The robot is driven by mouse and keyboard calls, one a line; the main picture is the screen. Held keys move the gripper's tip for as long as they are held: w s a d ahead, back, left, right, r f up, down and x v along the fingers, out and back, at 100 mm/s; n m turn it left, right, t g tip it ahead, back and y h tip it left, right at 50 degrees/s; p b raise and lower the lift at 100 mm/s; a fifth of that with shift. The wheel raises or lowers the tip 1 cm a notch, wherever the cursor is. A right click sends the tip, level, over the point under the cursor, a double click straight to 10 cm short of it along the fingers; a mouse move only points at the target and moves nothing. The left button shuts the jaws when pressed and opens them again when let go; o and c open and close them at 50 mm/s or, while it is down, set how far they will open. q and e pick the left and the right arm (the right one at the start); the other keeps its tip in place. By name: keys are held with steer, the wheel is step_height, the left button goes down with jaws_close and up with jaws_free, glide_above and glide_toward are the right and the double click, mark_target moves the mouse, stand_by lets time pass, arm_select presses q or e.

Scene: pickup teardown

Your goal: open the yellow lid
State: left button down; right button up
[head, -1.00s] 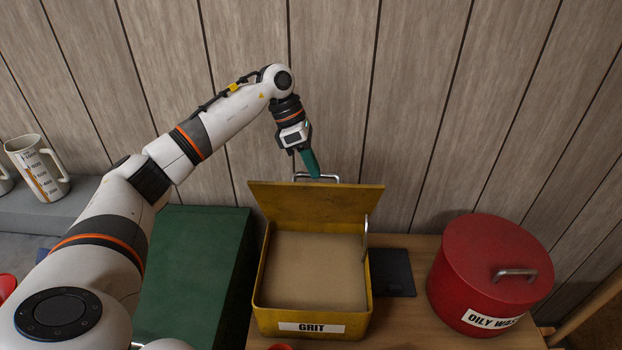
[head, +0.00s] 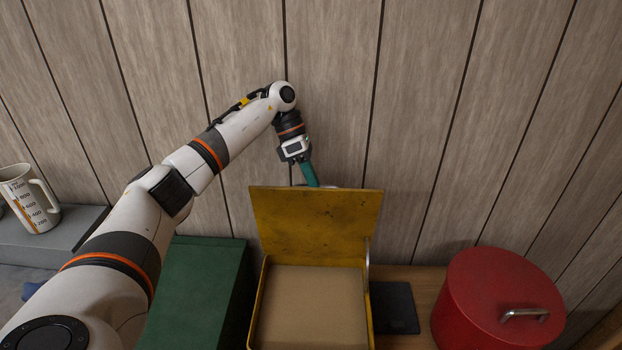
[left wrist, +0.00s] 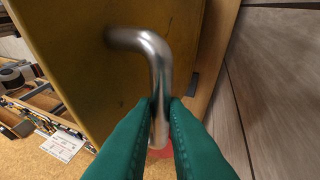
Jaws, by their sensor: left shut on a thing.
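The yellow lid (head: 316,226) stands raised at the back of the yellow grit box (head: 256,325), its underside toward me in the head view. My left gripper (head: 311,181) is behind the lid's top edge, its green fingers partly hidden by the lid. In the left wrist view the green fingers (left wrist: 163,115) are shut on the lid's bent metal handle (left wrist: 150,45). The lid's yellow outer face (left wrist: 80,60) fills the left part of that view. My right gripper is not in view.
A red lidded bin (head: 490,300) stands to the right and a green case (head: 200,290) to the left. A dark flat pad (head: 395,307) lies beside the box. A measuring jug (head: 28,200) is at far left. The wooden wall (head: 420,120) is close behind the gripper.

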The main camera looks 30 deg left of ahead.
arm_select(q)
steer(key=shift+s+f, duration=0.15)
steer(key=shift+f, duration=0.5)
steer(key=c, duration=1.5)
jaws_free()
steer(key=shift+w+a, duration=0.1)
steer(key=shift+w, duration=0.1)
steer(key=shift+c, duration=0.2)
steer(key=shift+o, duration=0.4)
steer(key=shift+w+a+f, duration=0.15)
steer(key=shift+w, duration=0.25)
steer(key=b+v, duration=0.2)
steer(key=v, duration=0.5)
steer(key=shift+s+r, duration=0.15)
steer(key=shift+r, duration=0.3)
steer(key=shift+f, duration=0.1)
